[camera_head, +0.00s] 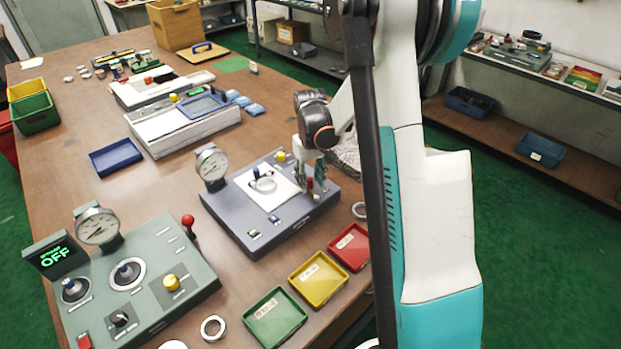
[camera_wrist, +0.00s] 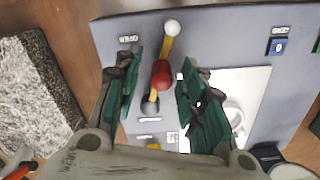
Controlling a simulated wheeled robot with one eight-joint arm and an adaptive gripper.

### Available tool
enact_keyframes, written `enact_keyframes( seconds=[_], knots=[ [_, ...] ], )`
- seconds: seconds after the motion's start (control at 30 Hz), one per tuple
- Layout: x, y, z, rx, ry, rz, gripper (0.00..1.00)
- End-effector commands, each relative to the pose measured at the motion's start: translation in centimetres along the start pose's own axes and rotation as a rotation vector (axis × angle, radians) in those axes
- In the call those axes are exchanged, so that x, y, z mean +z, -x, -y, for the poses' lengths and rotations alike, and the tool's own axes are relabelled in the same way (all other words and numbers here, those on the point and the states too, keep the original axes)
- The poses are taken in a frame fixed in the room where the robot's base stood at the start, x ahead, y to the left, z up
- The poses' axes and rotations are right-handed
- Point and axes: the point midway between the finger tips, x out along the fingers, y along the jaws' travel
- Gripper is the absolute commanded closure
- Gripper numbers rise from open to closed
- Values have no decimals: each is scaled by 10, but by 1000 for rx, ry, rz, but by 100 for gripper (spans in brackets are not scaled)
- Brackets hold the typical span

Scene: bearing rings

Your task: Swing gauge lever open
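The gauge station (camera_head: 235,215) is a dark grey box with a dial gauge (camera_head: 212,164) and a white plate (camera_head: 270,200) that bears a ring. Its lever, a yellow rod with a red grip (camera_wrist: 161,75), a white ball at one end and a dark knob at the other, shows in the wrist view. My gripper (camera_wrist: 158,88) is open over the lever, its green pads on either side of the red grip, with gaps visible. In the head view my gripper (camera_head: 317,178) is at the station's right side, partly hiding the lever.
Green (camera_head: 275,317), yellow (camera_head: 318,279) and red (camera_head: 350,247) trays lie along the near table edge. A green-grey control console (camera_head: 135,285) with a red-ball lever stands front left. A blue tray (camera_head: 116,157) and a white machine (camera_head: 185,130) are behind.

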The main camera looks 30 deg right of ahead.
Motion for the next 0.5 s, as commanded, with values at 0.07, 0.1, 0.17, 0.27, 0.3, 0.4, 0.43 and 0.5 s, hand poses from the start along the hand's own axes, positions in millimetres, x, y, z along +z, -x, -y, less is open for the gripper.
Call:
enact_keyframes(
  seconds=[0.07, 0.1, 0.17, 0.27, 0.3, 0.4, 0.43, 0.5],
  knots=[
    [0, 6, 0, 0, 0, 0, 62],
    [0, 11, 0, 0, 0, 0, 62],
    [0, 21, 0, 0, 0, 0, 62],
    [0, 40, 0, 0, 0, 0, 62],
    [0, 49, 0, 0, 0, 0, 62],
    [1, 70, 0, 0, 0, 0, 62],
    [0, 76, 0, 0, 0, 0, 62],
    [0, 88, 0, 0, 0, 0, 62]
  ],
)
